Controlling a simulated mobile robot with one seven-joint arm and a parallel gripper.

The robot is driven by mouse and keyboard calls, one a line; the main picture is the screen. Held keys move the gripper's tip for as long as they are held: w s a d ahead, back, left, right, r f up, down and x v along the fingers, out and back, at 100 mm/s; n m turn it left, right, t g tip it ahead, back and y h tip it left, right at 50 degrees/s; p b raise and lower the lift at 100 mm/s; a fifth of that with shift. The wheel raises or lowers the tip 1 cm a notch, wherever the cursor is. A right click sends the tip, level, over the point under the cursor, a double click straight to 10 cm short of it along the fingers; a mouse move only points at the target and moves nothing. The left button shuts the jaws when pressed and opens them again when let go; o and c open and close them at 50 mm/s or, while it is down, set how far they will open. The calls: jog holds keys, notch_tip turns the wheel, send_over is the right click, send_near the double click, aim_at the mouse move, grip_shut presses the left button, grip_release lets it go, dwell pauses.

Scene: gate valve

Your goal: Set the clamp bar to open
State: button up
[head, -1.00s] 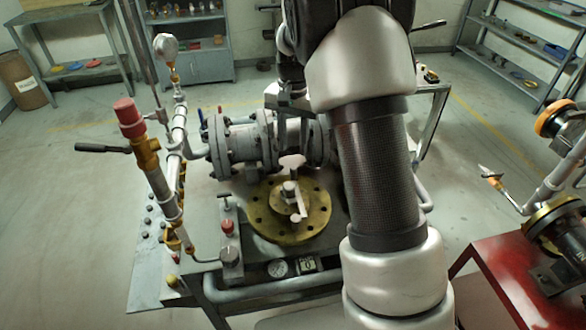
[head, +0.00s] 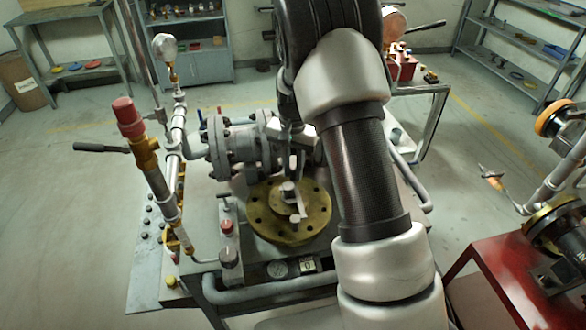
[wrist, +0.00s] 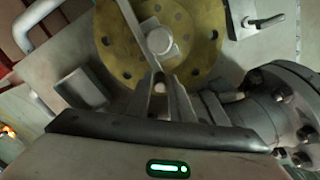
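The clamp bar (head: 302,204) is a pale, narrow bar beside a round hub on a brass flange disc (head: 262,221), with a small knob (head: 296,219) near its front end in the head view. In the wrist view the bar (wrist: 133,27) slants past the left of the hub (wrist: 159,41) on the disc (wrist: 205,20). My gripper (wrist: 163,80) is open at the disc's near edge, with a small round pale end (wrist: 160,88) visible between its fingers. Contact cannot be told. In the head view my gripper is low behind the disc, its fingertips hard to make out.
A grey flanged pipe (head: 235,148) stands behind the disc, and close on the right in the wrist view (wrist: 265,105). A red-capped valve pipe (head: 128,118) rises at left. A red stand (head: 500,280) is at right.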

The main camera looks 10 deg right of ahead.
grip_shut()
jog(key=shift+s+d+m, duration=0.1)
jog(key=shift+d+m, duration=0.4)
jog(key=shift+d, duration=0.15)
jog(key=s+d+m, duration=0.3)
jog(key=d+m, duration=0.2)
jog(key=s+d+m+p, duration=0.1)
jog(key=s+d+m, duration=0.1)
jog(key=d+m, duration=0.1)
jog(key=shift+s+r, duration=0.1)
jog(key=shift+s, duration=0.25)
jog(key=shift+s+d+m, duration=0.35)
jog(key=shift+s+m, duration=0.2)
jog(key=shift+s+d+m, duration=0.3)
jog(key=shift+s+m, duration=0.25)
jog(key=o, duration=0.5)
grip_release()
